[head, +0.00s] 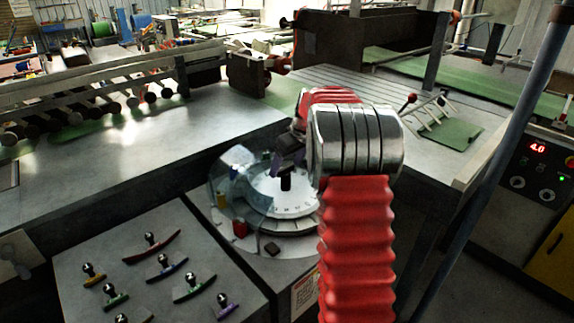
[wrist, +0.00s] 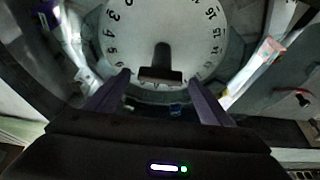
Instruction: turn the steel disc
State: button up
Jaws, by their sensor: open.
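The steel disc (head: 268,198) is pale and round, with numbers along its rim, on a round base in the middle of the head view. In the wrist view the disc (wrist: 190,22) fills the upper middle, its numbers facing me. A black upright handle (wrist: 161,62) stands on the disc. My gripper (wrist: 159,77) is open, with one purple finger on each side of the handle in the picture. I cannot tell whether the fingers touch it. In the head view my gripper (head: 284,164) is over the disc, partly hidden by my arm.
A clear curved guard (head: 228,168) stands at the disc's left. A red block (head: 240,229) and a dark block (head: 272,249) sit at the base's front. Several coloured curved pieces with black knobs lie on a grey panel (head: 80,245) at left. A long steel table (head: 140,145) lies behind.

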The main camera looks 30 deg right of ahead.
jog(key=c, duration=1.5)
